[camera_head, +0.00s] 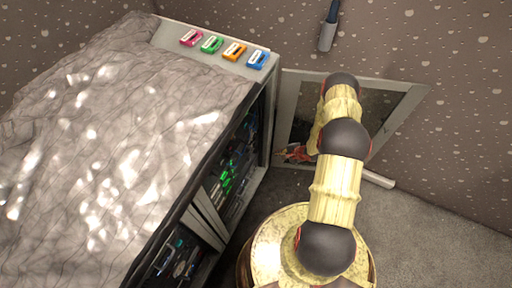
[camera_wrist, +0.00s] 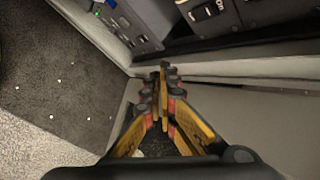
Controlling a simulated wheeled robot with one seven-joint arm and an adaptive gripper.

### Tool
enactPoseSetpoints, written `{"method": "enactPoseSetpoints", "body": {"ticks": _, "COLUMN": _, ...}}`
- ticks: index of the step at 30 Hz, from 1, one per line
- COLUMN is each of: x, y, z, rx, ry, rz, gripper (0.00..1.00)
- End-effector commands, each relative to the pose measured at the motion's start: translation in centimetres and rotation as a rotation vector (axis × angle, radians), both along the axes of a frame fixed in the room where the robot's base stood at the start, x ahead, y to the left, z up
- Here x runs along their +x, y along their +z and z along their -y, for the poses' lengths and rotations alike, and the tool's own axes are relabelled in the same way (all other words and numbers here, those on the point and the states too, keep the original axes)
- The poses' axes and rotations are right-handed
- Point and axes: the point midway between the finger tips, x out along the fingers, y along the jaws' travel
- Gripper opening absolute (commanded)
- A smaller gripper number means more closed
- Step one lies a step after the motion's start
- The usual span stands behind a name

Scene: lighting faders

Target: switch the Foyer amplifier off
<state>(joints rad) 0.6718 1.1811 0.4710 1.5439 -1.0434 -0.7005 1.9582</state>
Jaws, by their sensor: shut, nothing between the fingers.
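My gripper (camera_wrist: 164,72) is shut and empty in the wrist view, with its fingertips close together just in front of a pale rack edge. Beyond the tips, at the top of the wrist view, is a black unit with a rocker switch (camera_wrist: 207,11) marked ON. I cannot read any Foyer label, so I cannot tell which unit is that amplifier. A visible gap lies between the fingertips and the switch. In the head view, red parts of my gripper (camera_head: 296,153) show beside the rack's front, partly hidden by my arm.
The rack (camera_head: 268,125) holds several units with green lights. Pink, green, orange and blue faders (camera_head: 235,51) sit on its top strip. A grey-framed panel (camera_head: 408,103) stands behind my arm. In the wrist view, a grey unit (camera_wrist: 133,25) is at upper left; carpet (camera_wrist: 50,85) lies left.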

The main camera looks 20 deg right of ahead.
Motion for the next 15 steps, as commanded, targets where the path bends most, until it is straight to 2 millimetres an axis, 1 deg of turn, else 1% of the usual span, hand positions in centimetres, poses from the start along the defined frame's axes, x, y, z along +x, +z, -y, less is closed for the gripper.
{"method": "enactPoseSetpoints", "body": {"ticks": 9, "x": 0.2, "y": 0.0, "z": -0.1, "rx": -0.003, "ry": 0.002, "rz": 0.0, "gripper": 0.0}}
{"method": "enactPoseSetpoints", "body": {"ticks": 15, "x": 1.4, "y": -0.3, "z": -1.2, "rx": -0.003, "ry": 0.004, "rz": -0.001, "gripper": 0.0}}
